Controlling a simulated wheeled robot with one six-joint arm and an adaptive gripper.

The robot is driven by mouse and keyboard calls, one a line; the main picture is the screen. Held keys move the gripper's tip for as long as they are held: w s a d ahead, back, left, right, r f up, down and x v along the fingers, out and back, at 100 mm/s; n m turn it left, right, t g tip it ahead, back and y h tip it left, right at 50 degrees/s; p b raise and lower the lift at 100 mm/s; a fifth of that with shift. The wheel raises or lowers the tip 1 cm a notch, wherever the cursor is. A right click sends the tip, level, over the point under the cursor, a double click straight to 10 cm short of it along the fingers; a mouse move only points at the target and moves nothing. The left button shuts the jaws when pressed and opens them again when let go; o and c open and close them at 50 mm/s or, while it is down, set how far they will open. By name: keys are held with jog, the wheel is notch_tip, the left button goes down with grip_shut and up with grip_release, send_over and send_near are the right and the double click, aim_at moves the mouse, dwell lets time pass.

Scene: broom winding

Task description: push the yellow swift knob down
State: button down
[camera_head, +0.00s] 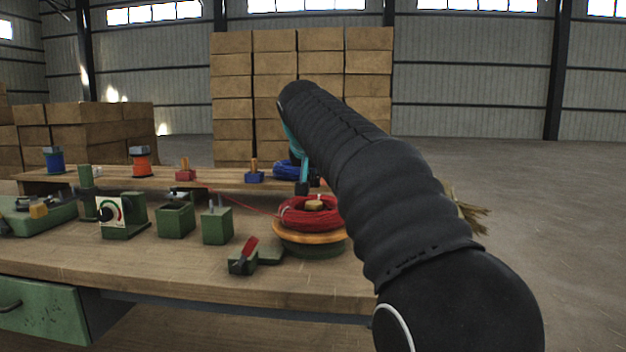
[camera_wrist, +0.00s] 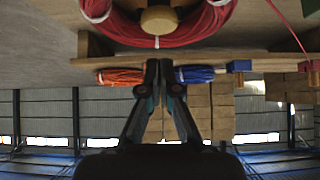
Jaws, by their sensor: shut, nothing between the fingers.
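The swift knob (camera_head: 314,205) is a pale yellow-tan round piece at the middle of a red wire coil (camera_head: 292,217). The coil lies on the swift, which has an orange disc (camera_head: 285,238) on a green base. In the wrist view the knob (camera_wrist: 158,19) shows at the top, in front of the fingertips. My gripper (camera_head: 302,188) is shut and empty, pointing down just above the coil, by the knob. In the wrist view the shut fingertips (camera_wrist: 159,68) appear apart from the knob. My arm hides the right side of the swift in the head view.
A green block with a red lever (camera_head: 243,256) stands left of the swift. Green boxes and a dial unit (camera_head: 123,216) stand farther left on the wooden bench (camera_head: 180,262). A raised shelf behind holds spools and a blue coil (camera_head: 286,170). The bench front is clear.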

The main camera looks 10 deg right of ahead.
jog(key=v, duration=1)
jog(key=shift+r, duration=0.1)
jog(key=s+d+f+n+g+y, duration=0.2)
jog(key=s+f+n+g, duration=0.1)
jog(key=s+f, duration=2.9)
notch_tip(320, 180, down, 3)
jog(key=shift+d+r+n+y, duration=0.25)
jog(key=shift+d+n+y, duration=0.05)
jog(key=shift+d+y, duration=0.1)
